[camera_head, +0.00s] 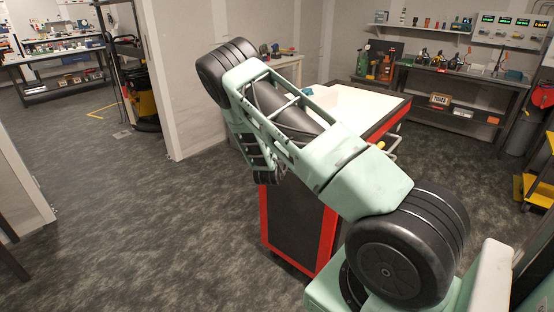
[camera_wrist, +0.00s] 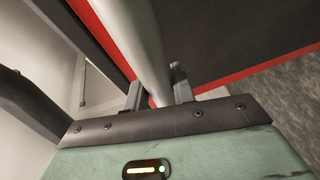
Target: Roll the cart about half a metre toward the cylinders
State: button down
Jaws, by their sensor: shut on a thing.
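The cart (camera_head: 328,240) has dark panels, red edges and a white top (camera_head: 350,104). It stands in front of me, partly covered by my arm. In the wrist view its dark panel with red edging (camera_wrist: 225,35) fills the upper part. My gripper (camera_wrist: 157,90) is shut on a pale round bar (camera_wrist: 146,40), the cart's handle, with one finger on each side. In the head view my arm hides the grip. Upright red and green shapes (camera_head: 386,67) near the back bench may be the cylinders; they are too small to be sure.
A dark bench (camera_head: 455,78) with several bottles and a "TUBES" sign runs along the back right wall. A wall edge (camera_head: 160,90) stands left of the cart. A yellow step (camera_head: 538,193) is at the right edge. The dark floor (camera_head: 130,230) at left is clear.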

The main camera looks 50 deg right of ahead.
jog(key=d+b, duration=0.2)
jog(key=d, duration=0.5)
jog(key=d+b, duration=0.3)
jog(key=d, duration=0.5)
jog(key=d+b, duration=0.2)
jog(key=d, duration=0.6)
jog(key=shift+w+r+b, duration=0.1)
jog(key=shift+w+b, duration=0.15)
jog(key=shift+b, duration=0.05)
jog(key=c, duration=1.2)
grip_release()
jog(key=shift+a, duration=0.1)
jog(key=shift+o, duration=0.2)
jog(key=shift+a, duration=0.15)
jog(key=shift+a, duration=0.3)
jog(key=v, duration=1.6)
jog(key=shift+s+a+b, duration=0.2)
jog(key=shift+s+b, duration=0.1)
